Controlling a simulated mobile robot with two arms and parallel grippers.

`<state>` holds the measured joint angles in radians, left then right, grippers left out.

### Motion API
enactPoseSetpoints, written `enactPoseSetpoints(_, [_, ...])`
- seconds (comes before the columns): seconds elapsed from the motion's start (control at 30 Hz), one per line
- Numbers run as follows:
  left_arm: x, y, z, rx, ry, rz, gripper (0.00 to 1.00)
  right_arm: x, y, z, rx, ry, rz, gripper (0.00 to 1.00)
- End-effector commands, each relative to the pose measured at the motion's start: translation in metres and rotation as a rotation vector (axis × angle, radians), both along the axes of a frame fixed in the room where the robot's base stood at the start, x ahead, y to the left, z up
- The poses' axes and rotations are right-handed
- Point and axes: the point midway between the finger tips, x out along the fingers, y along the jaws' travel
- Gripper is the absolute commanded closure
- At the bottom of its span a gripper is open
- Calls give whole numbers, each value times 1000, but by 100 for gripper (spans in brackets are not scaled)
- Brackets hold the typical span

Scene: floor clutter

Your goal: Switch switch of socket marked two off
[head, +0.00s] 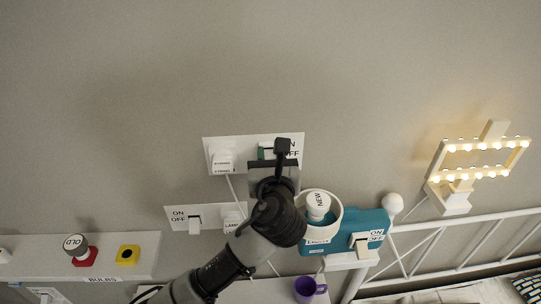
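An upper white socket panel (240,142) is on the wall, with a plug (222,163) at its left and a partly hidden green-edged switch (264,150) beside a label ending in "OFF". A lower white socket panel (175,212) has a rocker switch (195,224) labelled ON/OFF and a plug (232,221). I cannot read a mark "two" on either. My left gripper (282,146) is in front of the upper panel, over the right side of its switch. Its dark body hides part of the panel; finger gap and contact are unclear. My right gripper is not in view.
A teal box (313,250) with a white cup, a "NEW" bulb (318,204) and an ON/OFF switch (362,243) is right of my arm. A purple mug (304,289) is below. A lit lamp (457,175) is at right, above a white rail. A "BULBS" shelf (30,262) is left.

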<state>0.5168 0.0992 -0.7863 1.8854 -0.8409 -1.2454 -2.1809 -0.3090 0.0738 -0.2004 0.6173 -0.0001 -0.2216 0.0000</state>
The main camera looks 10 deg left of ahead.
Motion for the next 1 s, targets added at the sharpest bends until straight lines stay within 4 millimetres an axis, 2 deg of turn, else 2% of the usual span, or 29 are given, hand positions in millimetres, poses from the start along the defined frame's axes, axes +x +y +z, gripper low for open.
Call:
enactPoseSetpoints(0.03, [0, 0, 0, 0, 0, 1, 84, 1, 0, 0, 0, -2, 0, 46])
enactPoseSetpoints(0.1, [0, 0, 0, 0, 0, 1, 95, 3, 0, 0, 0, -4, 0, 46])
enactPoseSetpoints(0.37, [-1, 0, -7, 19, -100, 1, 95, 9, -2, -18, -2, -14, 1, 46])
enactPoseSetpoints(0.67, [-2, 0, -4, 22, -123, 1, 95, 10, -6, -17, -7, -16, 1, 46])
enactPoseSetpoints(0.7, [-2, 0, -4, 22, -123, 0, 70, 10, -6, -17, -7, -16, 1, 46])
enactPoseSetpoints(0.8, [-2, 0, -4, 22, -123, 0, 54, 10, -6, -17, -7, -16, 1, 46])
enactPoseSetpoints(0.87, [-2, 0, -4, 22, -123, 0, 46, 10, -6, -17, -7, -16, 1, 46])
enactPoseSetpoints(1.0, [-2, 0, -4, 23, -123, 0, 46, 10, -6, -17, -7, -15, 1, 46])
